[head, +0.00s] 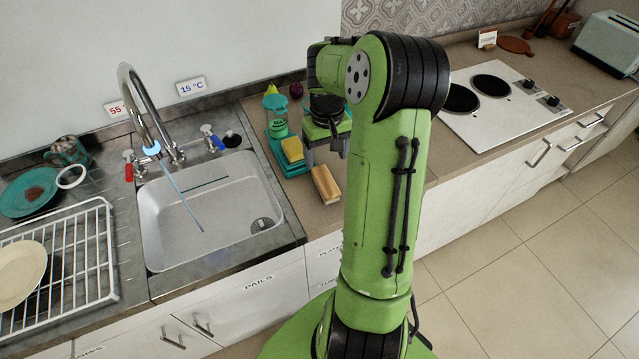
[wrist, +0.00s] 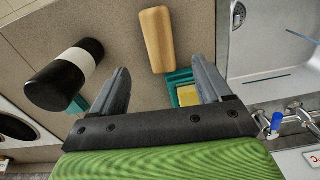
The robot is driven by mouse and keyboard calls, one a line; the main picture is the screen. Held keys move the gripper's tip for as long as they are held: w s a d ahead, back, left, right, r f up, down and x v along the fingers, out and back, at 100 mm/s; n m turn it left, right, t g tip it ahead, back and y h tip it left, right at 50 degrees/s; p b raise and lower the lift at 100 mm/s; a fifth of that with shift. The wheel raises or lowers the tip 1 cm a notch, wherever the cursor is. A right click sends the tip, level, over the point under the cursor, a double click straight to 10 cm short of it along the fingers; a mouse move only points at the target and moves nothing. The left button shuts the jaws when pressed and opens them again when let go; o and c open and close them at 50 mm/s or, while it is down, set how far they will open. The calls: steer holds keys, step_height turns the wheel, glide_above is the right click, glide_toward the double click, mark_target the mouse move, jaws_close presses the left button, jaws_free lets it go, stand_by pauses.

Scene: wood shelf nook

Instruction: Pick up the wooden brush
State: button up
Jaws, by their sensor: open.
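The wooden brush (head: 326,184) lies on the brown counter just right of the sink, near the counter's front edge. In the wrist view the brush (wrist: 157,40) shows as a tan block, beyond the fingertips and roughly between their lines. My gripper (wrist: 160,78) is open, with nothing between its fingers. In the head view my gripper (head: 326,152) hangs above the counter behind the brush, and my arm hides part of the counter to the right.
A teal tray (head: 285,165) with a yellow sponge (head: 292,149) stands left of my gripper. The sink (head: 210,210) lies to the left. A black and white cylinder (wrist: 65,75) stands beside my left finger in the wrist view. A cooktop (head: 500,100) is farther right.

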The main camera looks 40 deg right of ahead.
mark_target(325, 180)
step_height(325, 180, down, 9)
steer(key=shift+f+b, duration=0.15)
steer(key=shift+b, duration=0.5)
steer(key=shift+w+f, duration=0.1)
steer(key=shift+f, duration=0.3)
steer(key=shift+c, duration=0.5)
steer(key=c, duration=1)
